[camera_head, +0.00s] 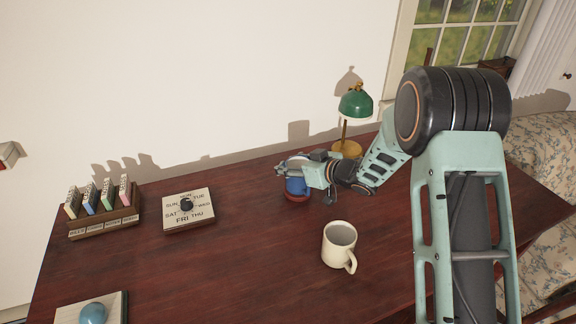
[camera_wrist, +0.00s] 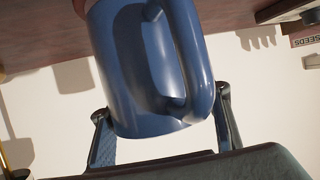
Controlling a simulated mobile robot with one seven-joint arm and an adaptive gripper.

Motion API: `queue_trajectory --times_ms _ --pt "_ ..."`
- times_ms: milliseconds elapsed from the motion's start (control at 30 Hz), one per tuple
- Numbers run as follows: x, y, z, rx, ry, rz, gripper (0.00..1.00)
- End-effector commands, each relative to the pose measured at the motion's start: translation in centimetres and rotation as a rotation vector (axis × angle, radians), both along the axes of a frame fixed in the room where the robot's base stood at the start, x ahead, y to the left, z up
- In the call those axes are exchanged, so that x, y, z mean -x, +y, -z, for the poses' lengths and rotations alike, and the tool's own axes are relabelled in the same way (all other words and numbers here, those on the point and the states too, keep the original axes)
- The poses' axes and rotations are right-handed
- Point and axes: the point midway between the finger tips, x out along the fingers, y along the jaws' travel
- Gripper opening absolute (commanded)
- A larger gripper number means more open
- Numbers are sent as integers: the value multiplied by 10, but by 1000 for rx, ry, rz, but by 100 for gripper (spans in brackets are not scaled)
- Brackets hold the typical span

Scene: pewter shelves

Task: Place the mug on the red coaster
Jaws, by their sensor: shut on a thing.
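A blue mug (camera_head: 296,187) is between the fingers of my gripper (camera_head: 299,167) near the back of the desk. My gripper is shut on it. In the wrist view the blue mug (camera_wrist: 150,65) fills the middle, its handle towards the camera, with a finger on each side. The red coaster (camera_head: 297,199) shows as a small reddish rim just below the mug in the head view. The mug covers most of it, and I cannot tell whether the two touch. A cream mug (camera_head: 339,247) stands upright on the desk, nearer the front.
A green-shaded lamp (camera_head: 356,104) stands close behind my gripper, to the right. A weekday dial board (camera_head: 188,209) and a rack of seed packets (camera_head: 103,212) are at left. A board with a blue rounded object (camera_head: 93,314) lies front left. The desk's middle is clear.

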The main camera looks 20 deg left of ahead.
Motion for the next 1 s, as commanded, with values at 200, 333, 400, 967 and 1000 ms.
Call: queue_trajectory --times_ms 200,333,400,967,1000 --pt "-1 0 0 -3 -4 0 3" --pt "-1 0 3 -3 -3 0 3" --pt "0 0 5 -2 -2 0 39" --pt "0 0 2 -2 -3 -1 66" --pt "0 0 -1 -2 -3 -1 66"
